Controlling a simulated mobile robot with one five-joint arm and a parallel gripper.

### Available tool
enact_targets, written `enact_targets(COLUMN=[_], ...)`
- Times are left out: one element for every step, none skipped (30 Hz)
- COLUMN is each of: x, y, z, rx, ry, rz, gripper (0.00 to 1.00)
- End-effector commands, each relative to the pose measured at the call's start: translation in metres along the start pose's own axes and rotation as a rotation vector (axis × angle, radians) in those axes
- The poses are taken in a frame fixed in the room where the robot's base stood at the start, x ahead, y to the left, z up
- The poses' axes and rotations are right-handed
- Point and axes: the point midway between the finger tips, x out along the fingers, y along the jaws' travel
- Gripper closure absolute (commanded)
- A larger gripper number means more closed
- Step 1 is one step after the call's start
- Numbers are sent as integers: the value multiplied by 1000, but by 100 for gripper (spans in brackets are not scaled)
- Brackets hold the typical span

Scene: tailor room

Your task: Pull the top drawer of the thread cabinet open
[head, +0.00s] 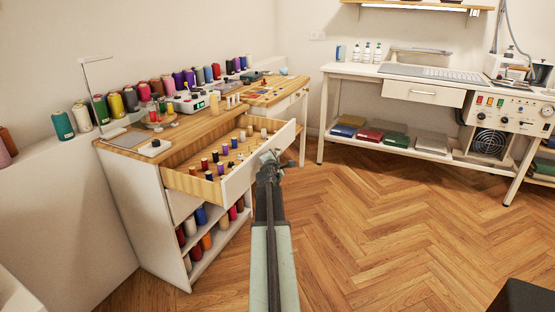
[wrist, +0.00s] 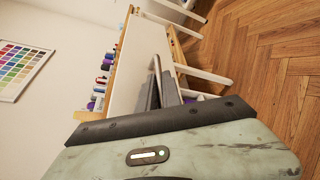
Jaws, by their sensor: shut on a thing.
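The thread cabinet (head: 135,205) is white with a wooden top and stands at the left in the head view. Its top drawer (head: 237,182) is pulled out, showing a wooden inside with several small thread spools (head: 215,160). My gripper (head: 268,157) is at the drawer's white front, shut on the drawer handle. In the wrist view the white drawer front (wrist: 128,72) fills the middle, and the pale bar handle (wrist: 157,68) runs between the fingers of my gripper (wrist: 160,88). The fingers partly hide the handle in both views.
Large thread cones (head: 63,125) line the ledge behind the cabinet. Spools stand on open shelves (head: 205,250) below the drawer. A white workbench (head: 365,72) with a steam unit (head: 505,110) stands along the back right. The herringbone floor (head: 400,220) is clear right of the cabinet.

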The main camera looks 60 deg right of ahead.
Motion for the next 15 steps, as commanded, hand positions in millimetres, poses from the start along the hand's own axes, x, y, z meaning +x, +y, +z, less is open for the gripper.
enact_targets(x=[0, 0, 0, 0, 1, 1, 1, 1, 2, 2, 2, 2, 2, 2, 2], y=[-1, -2, -2, -3, -4, -4, -5, -5, -6, -6, -6, -6, -7, -7, -7], z=[1, 2, 3, 4, 5, 6, 7, 8, 9, 9, 10, 10, 11, 11, 11], rx=[0, 0, 0, 0, 0, 1, 1, 1, 1, 1, 1, 1, 1, 1, 1], ry=[-1, -2, -3, -4, -5, -6, -7, -8, -9, -10, -10, -11, -11, -12, -12], rz=[-2, -2, -3, -4, -4, -5, -6, -6, -6, -7, -7, -7, -7, -8, -8], gripper=[100, 100, 100, 100, 100, 100, 100, 100, 100, 100, 100, 83, 82, 82, 82])
